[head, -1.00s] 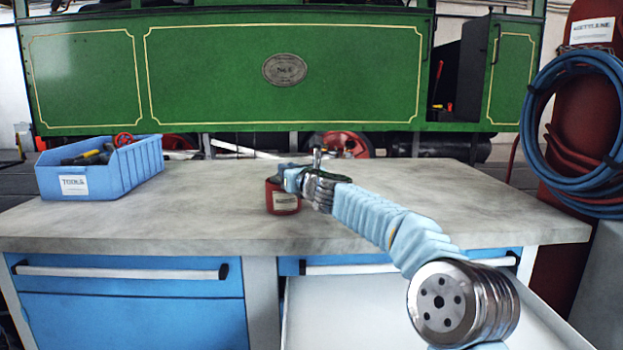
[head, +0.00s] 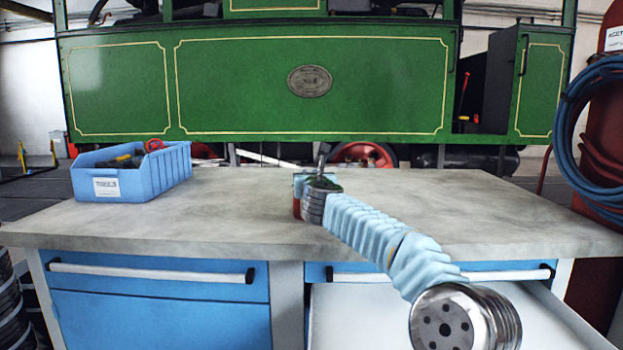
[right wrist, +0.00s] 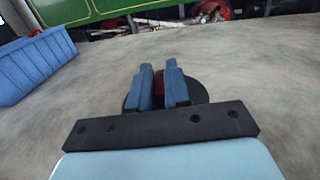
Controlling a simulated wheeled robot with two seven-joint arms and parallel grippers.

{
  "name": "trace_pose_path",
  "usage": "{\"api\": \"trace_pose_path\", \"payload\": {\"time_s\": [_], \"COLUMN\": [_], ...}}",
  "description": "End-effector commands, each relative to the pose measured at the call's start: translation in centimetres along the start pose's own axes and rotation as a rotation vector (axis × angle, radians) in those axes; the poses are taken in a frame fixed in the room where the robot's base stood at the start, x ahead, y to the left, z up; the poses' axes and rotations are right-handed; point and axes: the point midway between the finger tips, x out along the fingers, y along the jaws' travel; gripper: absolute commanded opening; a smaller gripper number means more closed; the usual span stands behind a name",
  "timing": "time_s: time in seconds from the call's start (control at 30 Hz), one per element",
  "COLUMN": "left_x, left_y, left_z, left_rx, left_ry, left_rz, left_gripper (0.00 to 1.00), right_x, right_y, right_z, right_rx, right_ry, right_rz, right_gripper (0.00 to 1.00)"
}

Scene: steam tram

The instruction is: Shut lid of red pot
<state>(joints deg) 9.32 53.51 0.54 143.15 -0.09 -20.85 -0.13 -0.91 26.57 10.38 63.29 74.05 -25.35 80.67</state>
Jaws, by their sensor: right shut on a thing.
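The red pot (head: 296,208) stands on the bench. In the head view my right wrist and gripper (head: 301,183) hide most of it, and only a strip of its left side shows. In the right wrist view, the blue fingers of my right gripper (right wrist: 158,88) are closed on a small red part (right wrist: 158,83), which looks like the knob of the dark round lid (right wrist: 201,92). The disc shows on both sides of the fingers. I cannot tell how the lid sits on the pot. My left gripper is in neither view.
The grey bench top (head: 220,215) is clear around the pot. A blue tool bin (head: 140,178) stands at the left. An open drawer (head: 560,325) juts out at the front right. A green steam tram (head: 310,110) stands behind the bench.

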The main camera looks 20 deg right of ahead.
Motion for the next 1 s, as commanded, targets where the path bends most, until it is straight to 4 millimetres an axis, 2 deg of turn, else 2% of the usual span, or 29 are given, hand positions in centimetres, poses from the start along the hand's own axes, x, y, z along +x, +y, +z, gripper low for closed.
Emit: {"api": "trace_pose_path", "payload": {"time_s": [0.07,0.1,0.23,0.5,0.63,0.77,1.0], "left_x": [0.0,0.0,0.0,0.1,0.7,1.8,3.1], "left_y": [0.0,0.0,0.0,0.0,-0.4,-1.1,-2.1], "left_z": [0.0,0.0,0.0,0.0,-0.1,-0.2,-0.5], "left_rx": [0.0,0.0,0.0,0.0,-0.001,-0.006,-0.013], "left_ry": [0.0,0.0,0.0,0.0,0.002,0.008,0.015], "left_rz": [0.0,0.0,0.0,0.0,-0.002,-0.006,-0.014], "left_gripper": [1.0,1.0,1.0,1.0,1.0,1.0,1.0], "right_x": [0.0,0.0,0.0,-0.1,-1.1,-3.6,-9.6], "right_y": [0.0,0.0,0.0,0.0,0.0,-0.1,-0.1], "right_z": [0.0,0.0,0.0,0.0,-0.2,-0.3,-0.2], "right_rx": [0.0,0.0,0.0,0.0,0.001,0.0,0.0], "right_ry": [-0.001,-0.001,-0.001,-0.001,-0.001,-0.002,-0.003], "right_rz": [0.0,0.0,0.001,0.001,0.002,0.002,0.001], "right_gripper": [0.0,0.2,0.38,0.38,0.38,0.38,0.38]}}
